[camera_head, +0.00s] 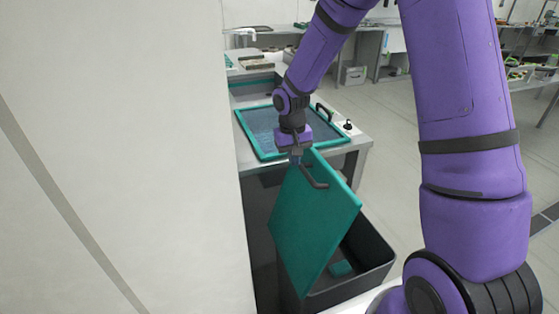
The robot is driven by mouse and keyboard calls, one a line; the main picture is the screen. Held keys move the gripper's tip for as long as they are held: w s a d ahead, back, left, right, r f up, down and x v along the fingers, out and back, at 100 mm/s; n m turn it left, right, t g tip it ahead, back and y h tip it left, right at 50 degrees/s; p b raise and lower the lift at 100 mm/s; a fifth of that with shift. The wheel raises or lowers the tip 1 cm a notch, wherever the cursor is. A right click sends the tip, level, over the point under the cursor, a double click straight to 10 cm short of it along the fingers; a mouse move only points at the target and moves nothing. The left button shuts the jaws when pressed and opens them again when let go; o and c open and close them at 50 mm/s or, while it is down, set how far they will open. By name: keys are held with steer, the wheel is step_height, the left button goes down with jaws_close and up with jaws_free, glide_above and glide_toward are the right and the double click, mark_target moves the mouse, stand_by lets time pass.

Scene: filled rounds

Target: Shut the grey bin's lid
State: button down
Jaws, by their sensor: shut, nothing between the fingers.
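The grey bin (376,262) is a dark open-topped box low in the middle of the head view. Its green lid (315,220) stands raised and tilted above it, so the right part of the bin's inside shows. A dark bar handle (314,178) sits near the lid's upper edge. My gripper (297,157) is shut, with its fingertips at the lid's top edge, close to the handle. I cannot tell whether the fingers touch the lid. A small green thing (341,268) lies inside the bin.
Behind the bin is a table (358,148) bearing a green-framed tray (262,148) with a dark handle. A pale wall (120,150) closes off the left side. Open floor (390,160) lies to the right, with more benches at the back.

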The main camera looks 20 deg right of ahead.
steer(key=d+f+y, duration=0.4)
steer(key=d+f, duration=0.2)
steer(key=d, duration=0.6)
steer(key=d+f+y, duration=0.3)
steer(key=d+f, duration=0.2)
steer(key=d, duration=0.6)
steer(key=d+f+y, duration=0.2)
steer(key=d+f, duration=0.2)
steer(key=f, duration=0.3)
steer(key=d+f+y, duration=0.2)
steer(key=d+f, duration=0.2)
steer(key=f, duration=0.4)
steer(key=d+f+y, duration=0.2)
steer(key=d+f, duration=0.2)
steer(key=f, duration=0.3)
steer(key=shift+d+f, duration=0.2)
steer(key=shift+f, duration=0.2)
steer(key=shift+s+a+f, duration=0.1)
steer(key=shift+s, duration=0.05)
